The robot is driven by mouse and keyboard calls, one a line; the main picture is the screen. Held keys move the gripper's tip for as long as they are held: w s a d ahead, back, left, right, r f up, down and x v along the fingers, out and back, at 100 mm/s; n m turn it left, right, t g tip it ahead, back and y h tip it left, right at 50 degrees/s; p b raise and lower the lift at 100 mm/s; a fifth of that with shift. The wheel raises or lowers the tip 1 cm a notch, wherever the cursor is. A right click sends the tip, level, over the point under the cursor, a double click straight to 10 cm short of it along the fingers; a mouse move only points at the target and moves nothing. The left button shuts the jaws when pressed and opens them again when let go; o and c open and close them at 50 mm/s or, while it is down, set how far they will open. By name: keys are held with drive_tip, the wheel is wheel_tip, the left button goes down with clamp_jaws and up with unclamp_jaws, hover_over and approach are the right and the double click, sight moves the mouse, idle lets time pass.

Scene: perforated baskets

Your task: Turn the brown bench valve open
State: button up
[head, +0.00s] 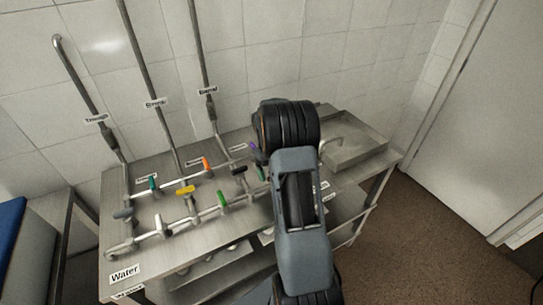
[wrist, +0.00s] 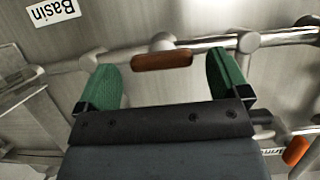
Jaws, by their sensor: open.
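The brown valve handle (wrist: 162,61) shows in the wrist view as a short bar beside a metal pipe (wrist: 285,37), lying roughly along the pipe's line. My gripper (wrist: 160,66) is open, with one green finger to the left of the handle and one to the right. Clear gaps show on both sides, so the fingers look apart from the handle. I cannot tell their exact height against it. In the head view my arm covers the brown valve and most of the gripper.
The steel bench (head: 180,250) carries pipes with several coloured handles, including yellow (head: 185,191), green (head: 222,200) and orange (head: 206,164). An orange handle also shows in the wrist view (wrist: 296,151). A basin (head: 360,150) stands at right. A "Basin" label (wrist: 53,11) lies near the handle.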

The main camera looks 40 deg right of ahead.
drive_tip(key=v, duration=1.3)
drive_tip(key=shift+b, duration=0.4)
drive_tip(key=shift+s, duration=0.1)
